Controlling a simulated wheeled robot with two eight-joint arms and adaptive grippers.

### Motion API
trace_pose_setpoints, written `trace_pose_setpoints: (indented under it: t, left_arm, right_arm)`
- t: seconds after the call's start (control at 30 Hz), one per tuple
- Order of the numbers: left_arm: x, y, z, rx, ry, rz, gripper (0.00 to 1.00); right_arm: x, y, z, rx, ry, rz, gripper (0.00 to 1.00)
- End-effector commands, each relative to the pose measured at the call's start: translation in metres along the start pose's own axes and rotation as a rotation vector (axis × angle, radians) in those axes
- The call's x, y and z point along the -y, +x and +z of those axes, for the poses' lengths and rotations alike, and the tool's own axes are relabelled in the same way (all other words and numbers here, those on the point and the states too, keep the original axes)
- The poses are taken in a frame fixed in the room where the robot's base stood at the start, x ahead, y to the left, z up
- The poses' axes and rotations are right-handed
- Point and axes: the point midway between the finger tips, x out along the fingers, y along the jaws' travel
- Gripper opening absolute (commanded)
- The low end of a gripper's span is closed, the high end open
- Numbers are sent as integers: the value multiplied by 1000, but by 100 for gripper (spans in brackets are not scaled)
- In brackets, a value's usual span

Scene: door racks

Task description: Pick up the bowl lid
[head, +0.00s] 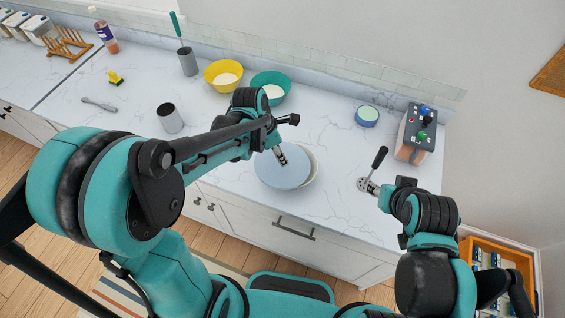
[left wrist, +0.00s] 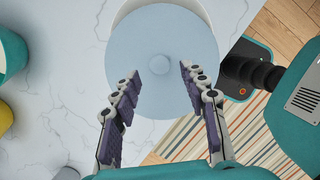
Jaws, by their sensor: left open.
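The bowl lid (head: 270,176) is a pale blue disc with a small round knob, resting on a white bowl (head: 313,168) near the counter's front edge. The bowl's rim shows past the lid on its right side in the head view. In the left wrist view the lid (left wrist: 160,35) fills the upper middle, its knob (left wrist: 159,64) just beyond my fingertips. My left gripper (left wrist: 167,72) is open and empty, its two fingers apart over the lid; it also shows above the lid in the head view (head: 282,156). My right gripper (head: 373,187) is at the right, beside a black-handled utensil; its fingers are unclear.
The black-handled utensil (head: 379,158) is right of the bowl. A teal bowl (head: 284,82), a yellow bowl (head: 208,76) and a small blue-green bowl (head: 367,116) stand behind. A grey cup (head: 170,119) is left, a device with coloured knobs (head: 415,135) right. The counter between is clear.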

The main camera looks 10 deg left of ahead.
Motion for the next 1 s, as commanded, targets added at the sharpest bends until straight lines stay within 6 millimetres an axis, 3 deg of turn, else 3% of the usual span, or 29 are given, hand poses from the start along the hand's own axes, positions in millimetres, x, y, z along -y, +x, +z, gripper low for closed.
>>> trace_pose_setpoints:
  t: [0.2,0.5,0.67,1.0]
  left_arm:
    - [0,33,-1,0,0,1,44]
    - [0,37,-1,0,1,1,44]
    - [0,36,-1,0,1,1,2]
    - [0,36,-1,0,1,1,0]
  right_arm:
    - [0,6,4,0,0,0,40]
    - [0,6,4,0,0,0,40]
    - [0,6,4,0,0,0,40]
    - [0,6,4,0,0,0,40]
